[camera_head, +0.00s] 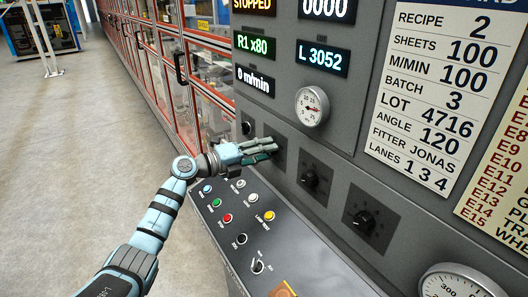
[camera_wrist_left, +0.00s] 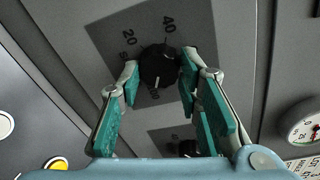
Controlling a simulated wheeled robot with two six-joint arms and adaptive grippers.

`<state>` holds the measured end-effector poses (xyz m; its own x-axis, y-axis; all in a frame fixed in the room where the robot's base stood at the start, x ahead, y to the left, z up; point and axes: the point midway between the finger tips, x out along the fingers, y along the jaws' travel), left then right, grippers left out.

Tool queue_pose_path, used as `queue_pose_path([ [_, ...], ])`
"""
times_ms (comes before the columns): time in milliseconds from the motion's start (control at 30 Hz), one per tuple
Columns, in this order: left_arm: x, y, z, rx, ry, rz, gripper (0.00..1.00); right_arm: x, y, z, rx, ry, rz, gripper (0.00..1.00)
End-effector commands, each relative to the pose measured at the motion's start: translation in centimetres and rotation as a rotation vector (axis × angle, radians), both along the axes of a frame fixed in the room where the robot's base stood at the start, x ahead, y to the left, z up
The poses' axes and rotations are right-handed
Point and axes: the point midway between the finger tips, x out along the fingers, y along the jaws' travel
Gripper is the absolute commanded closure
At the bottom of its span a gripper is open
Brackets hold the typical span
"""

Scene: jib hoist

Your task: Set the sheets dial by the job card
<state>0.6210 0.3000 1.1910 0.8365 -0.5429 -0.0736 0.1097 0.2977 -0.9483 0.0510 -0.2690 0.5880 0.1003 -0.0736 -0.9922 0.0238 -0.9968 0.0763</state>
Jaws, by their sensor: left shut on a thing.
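The job card (camera_head: 436,92) on the panel reads SHEETS 100, with M/MIN 100 below. My left gripper (camera_head: 270,149) is at the upper-left dial of the row and mostly hides it in the head view. In the left wrist view, this black dial (camera_wrist_left: 159,66) sits between the two fingertips of my left gripper (camera_wrist_left: 161,67), which is shut on it. Its grey plate (camera_wrist_left: 118,40) shows 20 and 40, other marks being partly covered, and a pale pointer line faces down in that view. No dial name is readable. My right gripper is out of view.
Two more black dials, a middle one (camera_head: 310,180) and a lower one (camera_head: 364,222), follow along the panel. Below is a sloped console (camera_head: 262,238) with several coloured buttons and a switch. Displays read STOPPED (camera_head: 254,5), R1 x80, 0 m/min and L 3052. Open floor (camera_head: 80,130) lies left.

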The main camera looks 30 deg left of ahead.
Motion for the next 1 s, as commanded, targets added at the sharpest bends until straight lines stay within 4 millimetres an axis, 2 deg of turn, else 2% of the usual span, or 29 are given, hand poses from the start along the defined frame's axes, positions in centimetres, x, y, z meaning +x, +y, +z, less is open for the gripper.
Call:
queue_pose_path([
  [500, -0.01, 0.02, -0.09, 0.023, -0.011, 0.0, 0.96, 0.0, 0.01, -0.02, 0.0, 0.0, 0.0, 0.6],
  [533, -0.01, 0.02, -0.09, 0.023, -0.011, 0.0, 0.67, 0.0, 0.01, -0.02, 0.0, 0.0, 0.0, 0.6],
  [633, -0.01, 0.01, -0.08, 0.022, -0.012, 0.0, 0.51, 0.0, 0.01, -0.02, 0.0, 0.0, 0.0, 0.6],
  [667, -0.01, 0.02, -0.07, 0.022, -0.012, 0.0, 0.48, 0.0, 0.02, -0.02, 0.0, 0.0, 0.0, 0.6],
  [1000, -0.31, 0.29, -0.05, 0.024, -0.012, 0.002, 0.48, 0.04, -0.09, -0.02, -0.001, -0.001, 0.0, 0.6],
])
